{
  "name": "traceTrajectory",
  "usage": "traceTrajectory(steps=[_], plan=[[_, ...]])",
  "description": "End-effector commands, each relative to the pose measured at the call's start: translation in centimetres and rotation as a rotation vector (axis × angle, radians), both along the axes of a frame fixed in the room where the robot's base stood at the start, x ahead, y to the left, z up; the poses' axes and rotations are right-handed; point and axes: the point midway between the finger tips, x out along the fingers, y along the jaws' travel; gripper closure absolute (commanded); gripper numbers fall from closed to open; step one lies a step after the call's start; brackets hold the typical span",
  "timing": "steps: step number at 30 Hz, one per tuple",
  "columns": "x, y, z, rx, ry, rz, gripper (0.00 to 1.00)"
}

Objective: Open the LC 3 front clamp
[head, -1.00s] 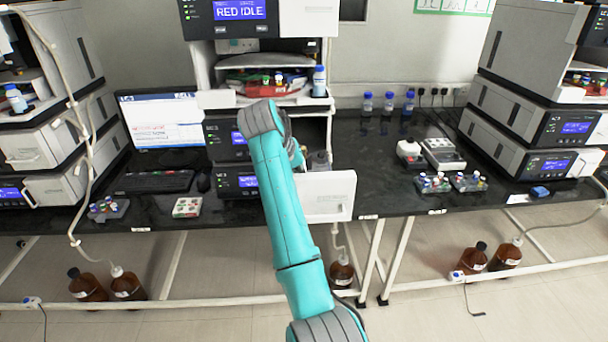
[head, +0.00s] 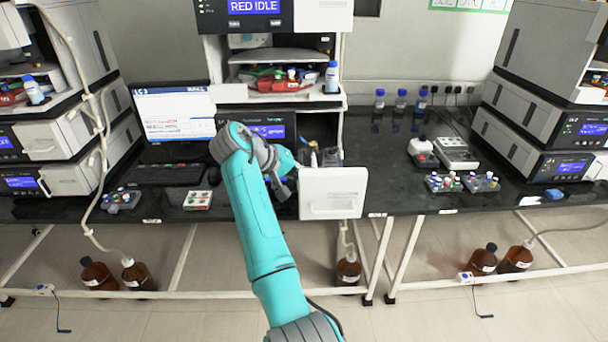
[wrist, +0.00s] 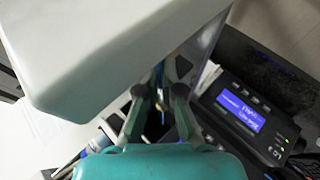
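The centre instrument stack is beside a monitor whose header appears to read LC3. A white front panel (head: 333,193) stands out in front of its lower module; it fills the upper left of the wrist view (wrist: 100,50). Behind its top edge, small brownish and clear parts (head: 313,158) show in the head view. The clamp itself cannot be made out clearly.
A lit module display (wrist: 240,107) is right of the fingers in the wrist view. Vial racks (head: 445,183) stand to the right. The black bench (head: 385,190) is clear right of the panel.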

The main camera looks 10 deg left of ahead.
Motion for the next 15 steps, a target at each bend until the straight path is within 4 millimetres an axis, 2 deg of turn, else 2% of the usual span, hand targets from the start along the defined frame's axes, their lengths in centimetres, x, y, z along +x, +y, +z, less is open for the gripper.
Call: traceTrajectory(steps=[6,9,10,15], plan=[[-0.04,0.03,-0.13,0.0,0.003,0.001,1.0],[-0.04,0.03,-0.13,0.0,0.003,0.001,0.73],[-0.03,0.02,-0.12,0.001,0.002,0.0,0.7],[-0.02,0.02,-0.09,0.001,0.002,0.0,0.7]])
